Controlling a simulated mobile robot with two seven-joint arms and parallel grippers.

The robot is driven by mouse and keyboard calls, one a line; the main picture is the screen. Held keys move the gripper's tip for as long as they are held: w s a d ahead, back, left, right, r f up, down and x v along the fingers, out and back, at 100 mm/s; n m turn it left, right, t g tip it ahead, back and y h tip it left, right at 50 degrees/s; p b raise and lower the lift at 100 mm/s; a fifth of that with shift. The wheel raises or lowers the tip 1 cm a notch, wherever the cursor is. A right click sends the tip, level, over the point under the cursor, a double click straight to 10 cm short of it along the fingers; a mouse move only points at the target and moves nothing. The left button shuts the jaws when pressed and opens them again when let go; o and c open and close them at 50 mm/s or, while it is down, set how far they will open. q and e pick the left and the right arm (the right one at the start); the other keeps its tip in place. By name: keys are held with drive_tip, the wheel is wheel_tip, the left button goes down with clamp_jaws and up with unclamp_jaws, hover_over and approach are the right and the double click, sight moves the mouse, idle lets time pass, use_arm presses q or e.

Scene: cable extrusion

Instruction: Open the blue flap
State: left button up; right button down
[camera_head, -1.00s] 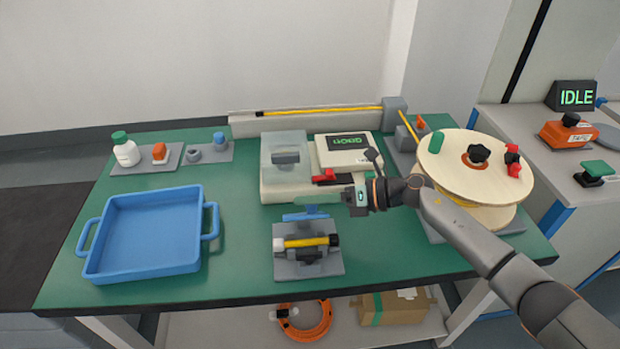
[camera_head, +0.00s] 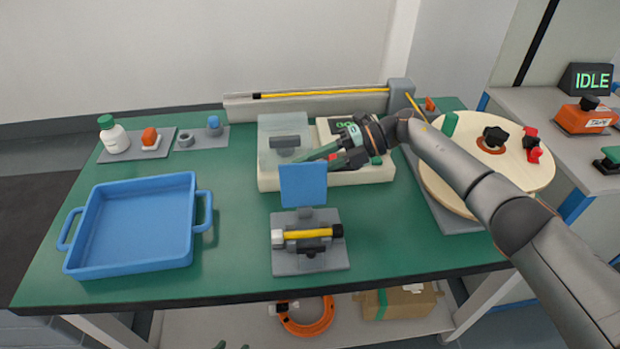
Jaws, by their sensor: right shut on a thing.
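The blue flap (camera_head: 303,186) stands upright at the back of a small grey fixture (camera_head: 310,262), its broad face toward me. A yellow cable piece (camera_head: 308,234) lies across the fixture, with a white part at its left end and a black part at its right. My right gripper (camera_head: 312,157) reaches in from the right, its green fingers shut at the flap's top edge. The exact contact is small and partly hidden. Two green fingertips of my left gripper (camera_head: 232,346) just show, apart, at the bottom edge; the rest is out of view.
A blue tray (camera_head: 140,267) stands at the left of the green table. Behind the flap is a machine with a clear cover (camera_head: 283,130). A large cable spool (camera_head: 450,175) stands at the right, under my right arm. Green tabletop is free between tray and fixture.

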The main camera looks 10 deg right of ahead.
drive_tip(key=shift+w+f+b, duration=0.2)
drive_tip(key=shift+f+b, duration=0.05)
drive_tip(key=shift+b, duration=0.05)
drive_tip(key=shift+w+m+g+b, duration=0.1)
drive_tip(key=shift+m+g+b, duration=0.2)
